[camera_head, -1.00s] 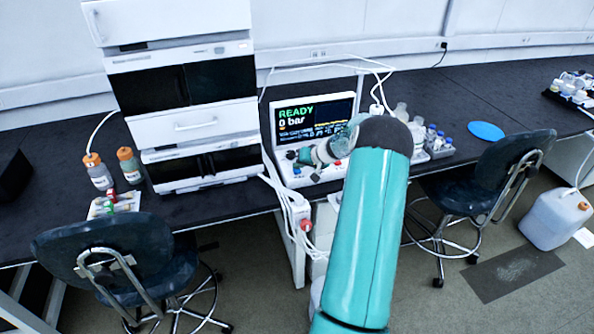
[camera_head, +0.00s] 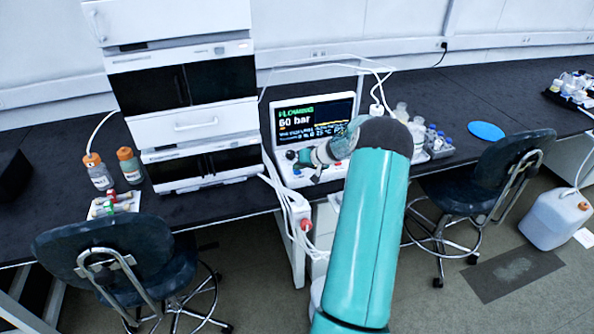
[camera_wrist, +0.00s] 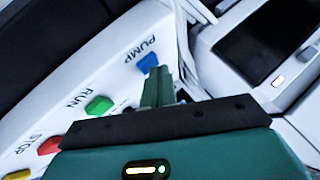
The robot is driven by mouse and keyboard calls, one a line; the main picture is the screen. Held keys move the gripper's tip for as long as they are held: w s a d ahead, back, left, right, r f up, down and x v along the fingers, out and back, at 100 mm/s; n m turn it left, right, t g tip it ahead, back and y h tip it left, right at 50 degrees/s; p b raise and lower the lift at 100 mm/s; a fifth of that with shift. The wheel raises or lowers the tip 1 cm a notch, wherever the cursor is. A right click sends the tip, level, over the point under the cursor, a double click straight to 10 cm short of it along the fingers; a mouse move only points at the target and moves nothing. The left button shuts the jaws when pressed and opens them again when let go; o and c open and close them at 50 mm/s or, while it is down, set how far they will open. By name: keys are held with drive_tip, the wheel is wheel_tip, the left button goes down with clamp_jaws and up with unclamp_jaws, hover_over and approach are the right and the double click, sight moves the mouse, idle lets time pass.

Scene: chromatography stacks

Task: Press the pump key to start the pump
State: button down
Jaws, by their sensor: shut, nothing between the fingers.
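The pump key is a blue key (camera_wrist: 148,62) labelled PUMP on a white sloping control panel (camera_wrist: 95,65) in the wrist view. My gripper (camera_wrist: 163,74) is shut and empty, with its fingertips right beside the blue key. I cannot tell whether they touch it. In the head view the wrist hangs over the front panel of the white console, hiding part of its keys.
A green RUN key (camera_wrist: 98,105) and a red STOP key (camera_wrist: 50,145) sit in line with the pump key. A white instrument stack (camera_head: 195,120) stands left of the console. Vials (camera_head: 435,142) stand to its right. Two chairs (camera_head: 115,255) (camera_head: 500,170) stand before the bench.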

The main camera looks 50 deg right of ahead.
sight(299, 172)
drive_tip(key=shift+r, duration=0.85)
drive_tip(key=shift+r, duration=2.55)
